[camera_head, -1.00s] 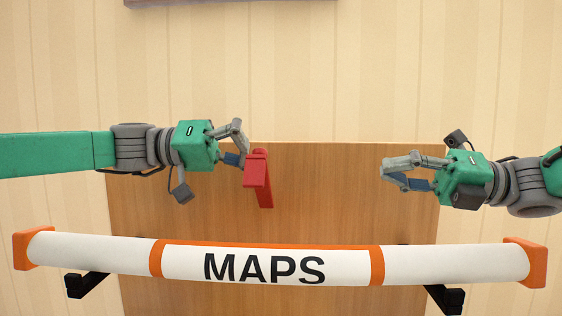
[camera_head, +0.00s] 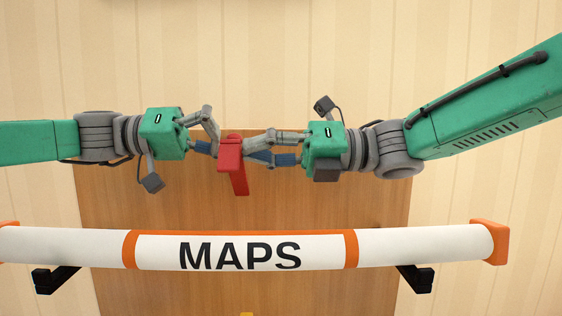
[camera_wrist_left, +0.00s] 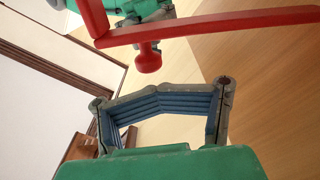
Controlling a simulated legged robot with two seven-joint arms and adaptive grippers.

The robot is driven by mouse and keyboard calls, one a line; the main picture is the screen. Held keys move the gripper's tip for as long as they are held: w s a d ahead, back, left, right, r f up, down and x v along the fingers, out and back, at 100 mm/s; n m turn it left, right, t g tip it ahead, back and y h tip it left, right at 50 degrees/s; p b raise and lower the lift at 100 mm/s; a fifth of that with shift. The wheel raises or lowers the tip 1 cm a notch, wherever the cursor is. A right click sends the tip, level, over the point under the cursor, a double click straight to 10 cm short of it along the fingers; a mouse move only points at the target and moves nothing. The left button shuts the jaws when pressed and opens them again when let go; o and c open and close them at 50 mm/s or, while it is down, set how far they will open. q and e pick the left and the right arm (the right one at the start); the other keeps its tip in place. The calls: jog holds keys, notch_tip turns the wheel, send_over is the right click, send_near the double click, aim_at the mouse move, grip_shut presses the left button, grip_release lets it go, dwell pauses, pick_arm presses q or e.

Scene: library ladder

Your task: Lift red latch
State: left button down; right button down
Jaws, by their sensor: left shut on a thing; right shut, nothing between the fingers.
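The red latch (camera_head: 238,180) stands up in front of the wooden panel, with a block-like top and a bar running down. It also crosses the top of the left wrist view (camera_wrist_left: 215,26), with a rounded red knob below the bar.
A white tube (camera_head: 400,245) lettered MAPS, with orange bands and ends, lies across below the arms. Black brackets (camera_head: 414,279) show under it. The wooden panel (camera_head: 330,200) stands behind, with pale striped wall on both sides.

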pick_arm(q)
jog(key=shift+d, duration=0.7)
jog(key=shift+a, duration=0.2)
jog(key=shift+d, duration=0.1)
pick_arm(e)
jog(key=shift+w+a+r, duration=0.15)
jog(key=shift+w+r, duration=0.45)
jog(key=shift+w, duration=0.1)
pick_arm(q)
jog(key=c, duration=1.4)
grip_release()
jog(key=shift+o, duration=0.2)
